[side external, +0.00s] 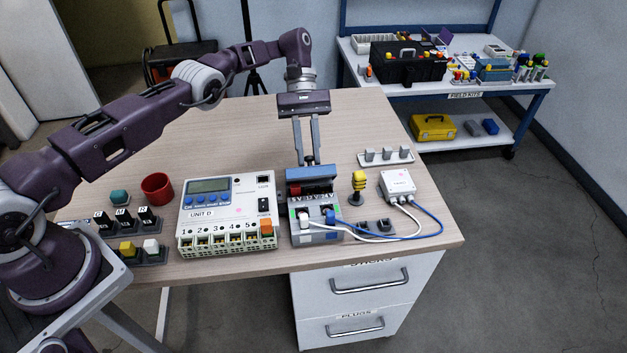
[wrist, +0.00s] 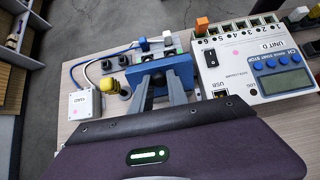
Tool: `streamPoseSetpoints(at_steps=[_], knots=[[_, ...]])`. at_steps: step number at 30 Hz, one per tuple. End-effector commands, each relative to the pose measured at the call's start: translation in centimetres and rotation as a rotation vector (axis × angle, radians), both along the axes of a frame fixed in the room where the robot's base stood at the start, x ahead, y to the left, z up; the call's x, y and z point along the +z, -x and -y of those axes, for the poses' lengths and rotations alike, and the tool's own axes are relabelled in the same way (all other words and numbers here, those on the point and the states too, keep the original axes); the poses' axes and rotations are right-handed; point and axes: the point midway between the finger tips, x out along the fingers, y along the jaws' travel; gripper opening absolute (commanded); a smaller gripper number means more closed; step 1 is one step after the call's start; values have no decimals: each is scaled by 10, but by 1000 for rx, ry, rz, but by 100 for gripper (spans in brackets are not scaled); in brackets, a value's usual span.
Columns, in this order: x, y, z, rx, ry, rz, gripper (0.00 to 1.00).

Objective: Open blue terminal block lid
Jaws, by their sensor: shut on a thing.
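The blue terminal block (side external: 325,229) stands near the front of the table, just right of the Unit D box. Its blue lid (side external: 308,173) stands raised at the back of the block, and a dark and red interior shows below it. The lid also shows in the wrist view (wrist: 180,73), between and beyond my fingers. My gripper (side external: 309,161) points down at the lid's upper back edge, its fingertips close together and shut on the lid. The exact contact is partly hidden. White and blue plugs with wires sit at the block's front.
The Unit D box (side external: 225,215) stands close on the left. A yellow-topped knob (side external: 358,186), a white sensor box (side external: 397,184) with cables and a grey rack (side external: 385,157) are on the right. A red cup (side external: 157,187) is farther left. The table's back is clear.

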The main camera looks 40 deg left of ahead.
Motion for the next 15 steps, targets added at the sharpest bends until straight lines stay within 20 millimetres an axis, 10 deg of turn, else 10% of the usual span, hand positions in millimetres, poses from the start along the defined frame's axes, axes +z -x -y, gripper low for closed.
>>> streamPoseSetpoints(at_steps=[4, 5, 8, 15], knots=[[1, 0, -1, 1, 0, 1, 0], [1, 0, -1, 1, 0, 1, 22], [1, 0, -1, 1, 1, 1, 40], [1, 0, 0, -1, 1, 0, 40]])
